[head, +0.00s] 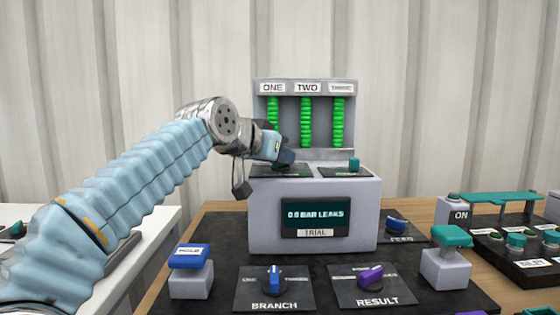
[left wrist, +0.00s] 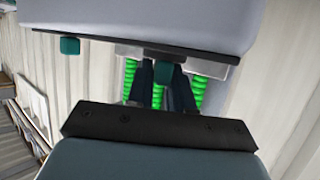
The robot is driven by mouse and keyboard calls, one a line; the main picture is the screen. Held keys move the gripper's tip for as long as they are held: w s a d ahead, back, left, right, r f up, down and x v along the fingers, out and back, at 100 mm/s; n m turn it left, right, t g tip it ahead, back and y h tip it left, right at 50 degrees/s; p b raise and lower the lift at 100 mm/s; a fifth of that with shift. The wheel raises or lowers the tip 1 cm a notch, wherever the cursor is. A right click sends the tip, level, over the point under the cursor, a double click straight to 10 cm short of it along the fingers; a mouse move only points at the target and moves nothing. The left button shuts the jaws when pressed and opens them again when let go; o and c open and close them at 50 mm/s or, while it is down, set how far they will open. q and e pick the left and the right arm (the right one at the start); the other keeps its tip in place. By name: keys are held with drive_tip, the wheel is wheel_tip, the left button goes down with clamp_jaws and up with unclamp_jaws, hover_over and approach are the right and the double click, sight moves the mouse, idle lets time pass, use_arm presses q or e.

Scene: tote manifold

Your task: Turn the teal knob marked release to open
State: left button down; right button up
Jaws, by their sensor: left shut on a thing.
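A grey box (head: 262,222) stands on a dark mat, with two dark knob plates on its top. My left gripper (head: 284,158) reaches over the left plate (head: 266,172). In the left wrist view my left gripper (left wrist: 166,88) has its dark fingers on either side of a teal knob (left wrist: 165,71), shut on it. That knob is mostly hidden in the head view. A second teal knob (head: 354,163) stands free on the right plate; it also shows in the left wrist view (left wrist: 69,46). I cannot read either plate's label, so "release" is not legible. My right gripper is out of view.
Behind is a panel (head: 346,88) with three green columns marked ONE, TWO, THREE. The box's display (head: 315,215) shows a leaks reading above TRIAL. In front are a blue HOLD button (head: 190,256), BRANCH knob (head: 273,280), and RESULT knob (head: 370,277). A teal-topped block (head: 447,262) stands right.

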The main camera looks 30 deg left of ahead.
use_arm(q)
drive_tip(key=shift+f, duration=0.15)
idle(0.3)
drive_tip(key=c, duration=1.1)
unclamp_jaws()
drive_tip(key=b+v, duration=0.1)
drive_tip(key=v, duration=1.3)
drive_tip(key=shift+w+a, duration=0.1)
